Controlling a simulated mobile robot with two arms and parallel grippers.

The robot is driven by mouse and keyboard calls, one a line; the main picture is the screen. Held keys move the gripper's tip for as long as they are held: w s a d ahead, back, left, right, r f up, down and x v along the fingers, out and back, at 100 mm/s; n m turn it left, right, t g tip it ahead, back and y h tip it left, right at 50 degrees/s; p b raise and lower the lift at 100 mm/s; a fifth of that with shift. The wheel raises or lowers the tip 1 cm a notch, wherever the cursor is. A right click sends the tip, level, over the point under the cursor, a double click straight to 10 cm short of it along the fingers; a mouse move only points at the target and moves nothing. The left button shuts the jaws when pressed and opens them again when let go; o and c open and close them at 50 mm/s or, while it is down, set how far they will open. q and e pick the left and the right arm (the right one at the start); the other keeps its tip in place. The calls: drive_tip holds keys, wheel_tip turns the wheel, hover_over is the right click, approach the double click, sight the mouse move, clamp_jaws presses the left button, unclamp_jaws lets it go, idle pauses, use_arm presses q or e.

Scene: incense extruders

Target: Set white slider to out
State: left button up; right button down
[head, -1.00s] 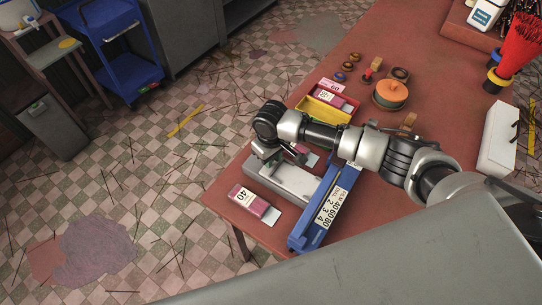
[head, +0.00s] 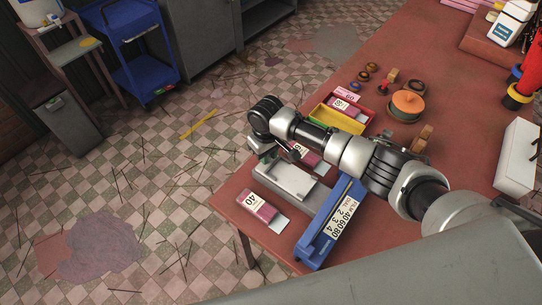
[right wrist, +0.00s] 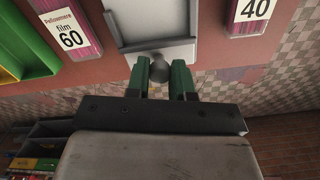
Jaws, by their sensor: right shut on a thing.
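The white slider (head: 285,180) is a pale, flat tray-like piece at the table's left edge, beside a blue labelled holder (head: 331,222). In the right wrist view its pale frame (right wrist: 155,46) shows a recessed grey inside and a dark round knob (right wrist: 158,68) at its near edge. My right gripper (right wrist: 168,70) has its green-sided fingers at this knob and is shut on it. In the head view my right gripper (head: 268,157) is at the slider's far left end, partly hidden by its own wrist. My left gripper is not in view.
A pink "40" film box (head: 258,206) lies left of the blue holder. A "60" film box (right wrist: 69,28) lies beside the slider. A yellow-and-red tray (head: 340,122) and an orange round pot (head: 406,104) stand behind my arm. The tiled floor beyond the edge is open.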

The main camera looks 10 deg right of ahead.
drive_tip(key=c, duration=1.2)
unclamp_jaws()
drive_tip(key=shift+w+a+r, duration=0.1)
drive_tip(key=shift+w+r, duration=0.05)
drive_tip(key=shift+w, duration=0.05)
drive_tip(key=shift+o, duration=1.1)
drive_tip(key=shift+a, duration=0.1)
wheel_tip(320, 180, up, 11)
drive_tip(key=b, duration=0.1)
drive_tip(key=shift+f+b, duration=0.2)
drive_tip(key=shift+b, duration=0.2)
drive_tip(key=shift+f, duration=0.1)
